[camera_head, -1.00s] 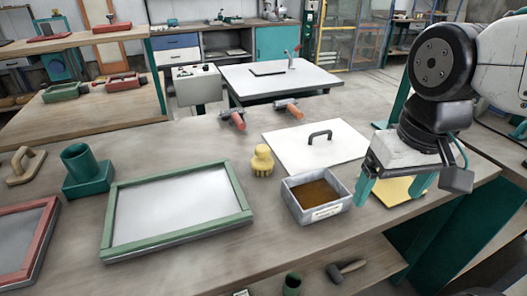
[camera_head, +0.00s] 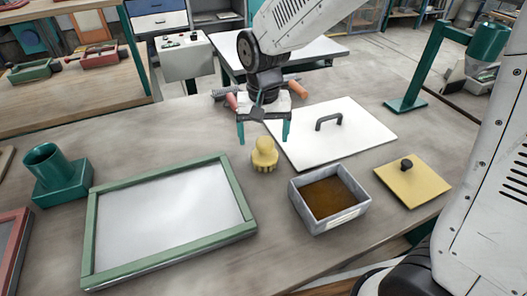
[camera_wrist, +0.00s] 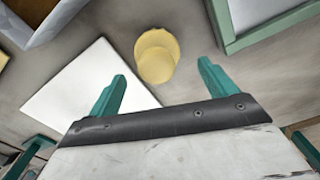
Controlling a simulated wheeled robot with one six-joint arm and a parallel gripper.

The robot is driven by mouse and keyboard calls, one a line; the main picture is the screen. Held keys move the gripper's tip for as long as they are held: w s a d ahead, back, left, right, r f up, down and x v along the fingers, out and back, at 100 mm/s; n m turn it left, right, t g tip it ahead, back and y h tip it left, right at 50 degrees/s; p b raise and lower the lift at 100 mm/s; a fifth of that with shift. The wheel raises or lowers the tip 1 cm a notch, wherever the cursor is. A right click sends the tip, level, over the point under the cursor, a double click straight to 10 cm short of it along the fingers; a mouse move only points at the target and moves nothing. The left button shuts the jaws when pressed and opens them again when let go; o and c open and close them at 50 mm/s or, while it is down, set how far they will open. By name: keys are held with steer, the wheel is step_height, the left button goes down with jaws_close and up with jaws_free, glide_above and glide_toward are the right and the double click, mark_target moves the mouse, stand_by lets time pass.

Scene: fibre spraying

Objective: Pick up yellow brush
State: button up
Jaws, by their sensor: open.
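The yellow brush (camera_head: 264,155) stands upright on the wooden table, between the green-framed screen and the white board. My gripper (camera_head: 263,140) has teal fingers spread apart with nothing between them. In the head view it hangs just behind and above the brush. In the wrist view the brush (camera_wrist: 157,54) shows from above as a round yellow shape. It lies beyond the fingertips of my gripper (camera_wrist: 161,75), roughly centred between them and not touching either.
The white board (camera_head: 340,130) with a dark handle lies right of the brush. A grey bin (camera_head: 345,217) with brown contents stands in front of it. The green-framed screen (camera_head: 245,190) lies to the left. A yellow lid (camera_head: 425,188) and a teal stand (camera_head: 405,104) are at the right.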

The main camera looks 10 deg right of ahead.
mark_target(265, 154)
steer(key=f, duration=0.6)
steer(key=shift+s+d+f, duration=0.1)
steer(key=shift+s+f, duration=0.1)
steer(key=shift+s, duration=0.15)
steer(key=shift+c, duration=0.3)
steer(key=c, duration=1)
